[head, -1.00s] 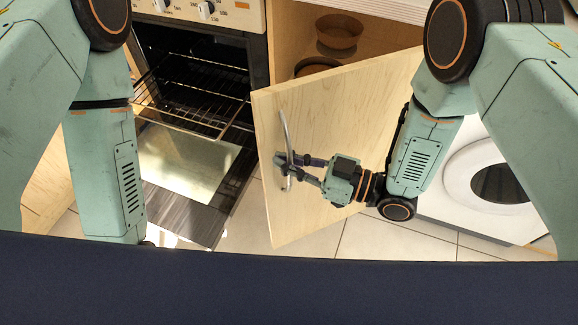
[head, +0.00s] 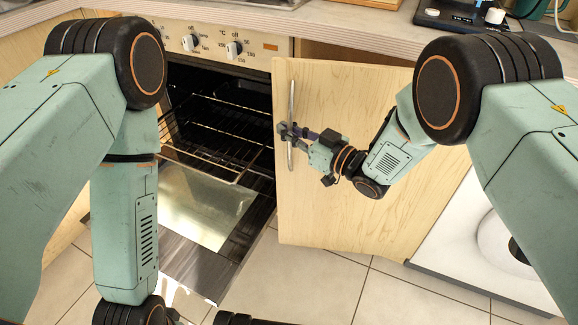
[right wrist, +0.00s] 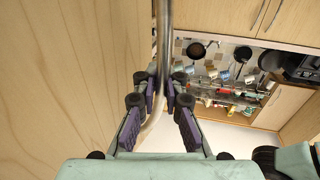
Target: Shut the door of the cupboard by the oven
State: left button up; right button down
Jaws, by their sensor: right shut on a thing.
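The cupboard door (head: 345,200) is pale wood and stands partly open to the right of the oven. A dark gap of the cupboard's inside shows above its top edge. A long upright metal handle (head: 291,100) is on the door's left side. My right gripper (head: 287,131) is shut on this handle at about its middle. In the right wrist view the handle (right wrist: 162,40) runs between the fingers of my right gripper (right wrist: 163,88), with the door (right wrist: 70,80) at the left. My left arm comes down at the left of the head view, and I cannot make out its fingers.
The oven door (head: 195,205) is folded down open, with a wire rack (head: 215,118) above it. A white washing machine (head: 480,240) stands at the right. The worktop (head: 345,25) runs above. Tiled floor (head: 310,285) is free in front.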

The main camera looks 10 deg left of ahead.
aim_at(334, 126)
jog(key=w+d+m+t+h+b, duration=0.1)
jog(key=w+m+t+h+b, duration=0.2)
jog(key=w, duration=1)
jog(key=t+b, duration=0.1)
jog(key=b, duration=0.2)
jog(key=shift+w+d+f+m+h, duration=0.2)
jog(key=shift+w+d+m+h, duration=0.1)
jog(key=shift+d+m, duration=0.1)
jog(key=c, duration=1.6)
grip_release()
jog(key=shift+s+d+r, duration=0.1)
jog(key=shift+s, duration=0.05)
jog(key=shift+a, duration=0.2)
jog(key=shift+s, duration=0.1)
jog(key=shift+v, duration=5.95)
jog(key=shift+d, duration=0.1)
